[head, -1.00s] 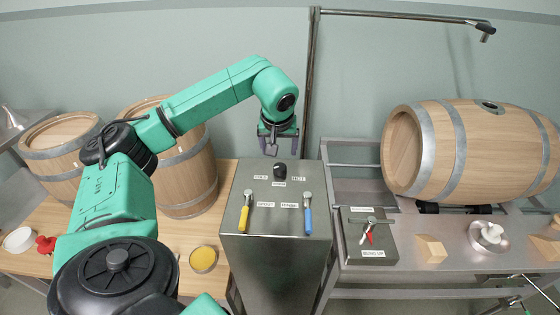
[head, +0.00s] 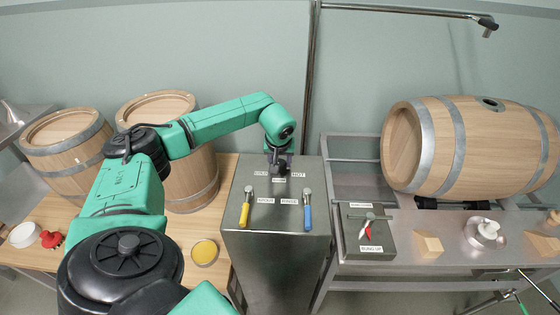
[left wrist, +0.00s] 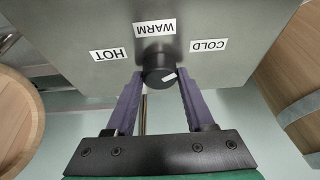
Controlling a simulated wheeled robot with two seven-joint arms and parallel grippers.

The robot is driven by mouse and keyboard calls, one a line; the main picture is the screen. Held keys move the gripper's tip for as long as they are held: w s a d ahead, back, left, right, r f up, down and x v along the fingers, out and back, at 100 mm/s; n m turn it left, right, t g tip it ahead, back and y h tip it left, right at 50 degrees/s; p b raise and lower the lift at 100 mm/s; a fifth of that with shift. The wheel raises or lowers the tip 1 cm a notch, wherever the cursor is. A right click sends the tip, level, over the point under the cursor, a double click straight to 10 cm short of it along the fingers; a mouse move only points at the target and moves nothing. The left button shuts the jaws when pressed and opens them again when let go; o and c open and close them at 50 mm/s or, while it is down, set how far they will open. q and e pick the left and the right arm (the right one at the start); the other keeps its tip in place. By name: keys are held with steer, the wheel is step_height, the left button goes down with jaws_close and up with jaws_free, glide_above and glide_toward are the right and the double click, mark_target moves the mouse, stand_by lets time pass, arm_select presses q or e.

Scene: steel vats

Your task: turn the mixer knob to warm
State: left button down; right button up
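The mixer knob (head: 280,172) is a black round knob at the back of the steel console's top (head: 262,217). In the left wrist view, the knob (left wrist: 158,68) has a white mark on its lower right, on the side of the COLD label (left wrist: 208,45). The WARM label (left wrist: 155,27) is above it and the HOT label (left wrist: 110,54) to the left. My left gripper (head: 279,167) is at the knob, its fingers (left wrist: 160,76) open on either side of it with narrow gaps; contact is not clear. My right gripper is out of view.
A yellow-handled valve (head: 245,207) and a blue-handled valve (head: 307,208) stand on the console's front part. A steel pipe (head: 311,80) rises behind. Barrels (head: 180,165) stand at left; another barrel (head: 470,148) lies at right above a control box (head: 370,236).

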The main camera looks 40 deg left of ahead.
arm_select(q)
steer(key=shift+n, duration=0.3)
steer(key=shift+w+r+n+y, duration=0.1)
steer(key=shift+n+y, duration=0.2)
steer(key=shift+n, duration=0.2)
steer(key=n+g, duration=0.1)
steer(key=n, duration=0.1)
steer(key=n+y, duration=0.1)
steer(key=n, duration=0.1)
steer(key=shift+w+d+g, duration=0.1)
steer(key=shift+g, duration=0.3)
steer(key=n+g, duration=0.1)
steer(key=n, duration=0.2)
steer(key=shift+n, duration=0.3)
steer(key=shift+w+n+g, duration=0.1)
steer(key=shift+n+g, duration=0.5)
steer(key=shift+n, duration=0.7)
steer(key=shift+c, duration=1.4)
jaws_free()
